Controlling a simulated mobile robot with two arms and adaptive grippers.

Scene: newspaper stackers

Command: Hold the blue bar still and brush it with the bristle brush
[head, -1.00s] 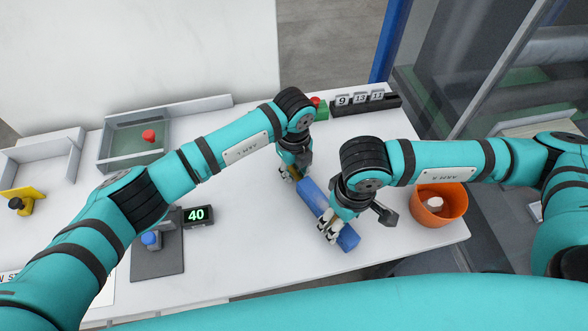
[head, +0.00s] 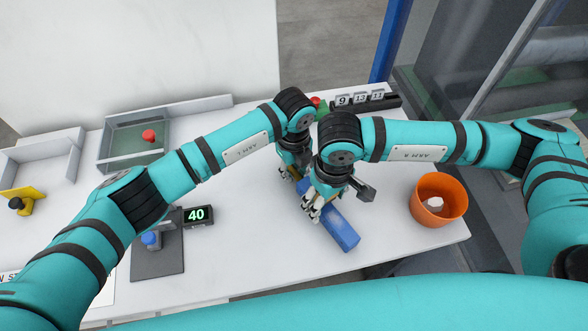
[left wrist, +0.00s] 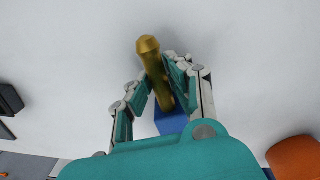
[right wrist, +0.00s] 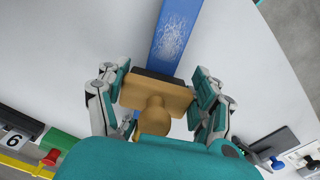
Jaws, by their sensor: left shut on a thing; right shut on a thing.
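The blue bar (head: 343,232) lies on the white table, slanting toward the front right. A whitish scuffed patch on the bar (right wrist: 176,38) shows in the right wrist view. My left gripper (left wrist: 164,78) is shut on a brass-coloured handle (left wrist: 149,50) at the bar's far end. The bar's blue body (left wrist: 171,121) shows below it. My right gripper (head: 313,208) is shut on the bristle brush, whose wooden back (right wrist: 155,100) and dark bristle block (right wrist: 158,78) lie across the bar. In the head view the brush is mostly hidden by the right gripper.
An orange pot (head: 452,188) with a pale object inside stands right of the bar. Number blocks (head: 360,99) and a green box with a red button (head: 318,105) stand behind. A display reading 40 (head: 197,215) and a grey tray (head: 112,160) are at left. The table's front middle is clear.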

